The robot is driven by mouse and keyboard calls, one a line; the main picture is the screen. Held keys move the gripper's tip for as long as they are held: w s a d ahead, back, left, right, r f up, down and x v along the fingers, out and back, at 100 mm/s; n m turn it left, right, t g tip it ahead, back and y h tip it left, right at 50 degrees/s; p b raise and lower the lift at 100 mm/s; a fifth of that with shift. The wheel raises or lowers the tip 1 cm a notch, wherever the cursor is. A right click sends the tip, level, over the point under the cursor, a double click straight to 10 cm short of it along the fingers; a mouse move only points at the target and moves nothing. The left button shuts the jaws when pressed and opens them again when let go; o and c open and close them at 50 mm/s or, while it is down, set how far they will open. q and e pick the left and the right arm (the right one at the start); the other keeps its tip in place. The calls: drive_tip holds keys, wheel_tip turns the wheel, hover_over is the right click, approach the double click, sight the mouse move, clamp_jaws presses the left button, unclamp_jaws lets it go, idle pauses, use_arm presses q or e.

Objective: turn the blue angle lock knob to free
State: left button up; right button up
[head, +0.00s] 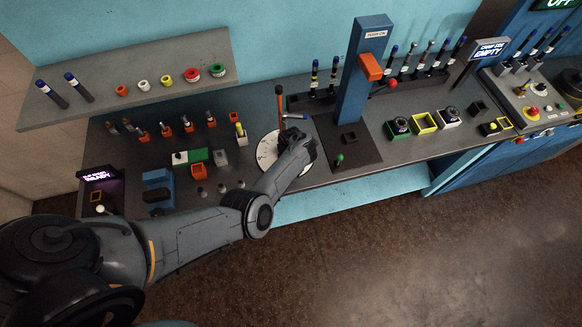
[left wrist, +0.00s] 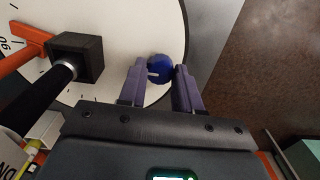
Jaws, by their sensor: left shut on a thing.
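The blue angle lock knob (left wrist: 159,70) shows in the left wrist view, round with a short white mark on its face. It sits at the edge of the white dial plate (left wrist: 120,18), which also shows in the head view (head: 265,155). My left gripper (left wrist: 160,74) has its two fingers on either side of the knob and is shut on it. In the head view the left gripper (head: 297,138) is over the right part of the dial, and its wrist hides the knob. My right gripper is in neither view.
The blue press column (head: 357,85) rises right of the dial. Orange and green blocks (head: 195,156) lie left. The floor in front is clear.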

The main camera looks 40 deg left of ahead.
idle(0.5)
use_arm(q)
drive_tip(key=o, duration=1)
drive_tip(key=shift+o, duration=0.2)
wheel_tip(320, 180, up, 11)
drive_tip(key=p, duration=0.3)
drive_tip(key=shift+f, duration=0.15)
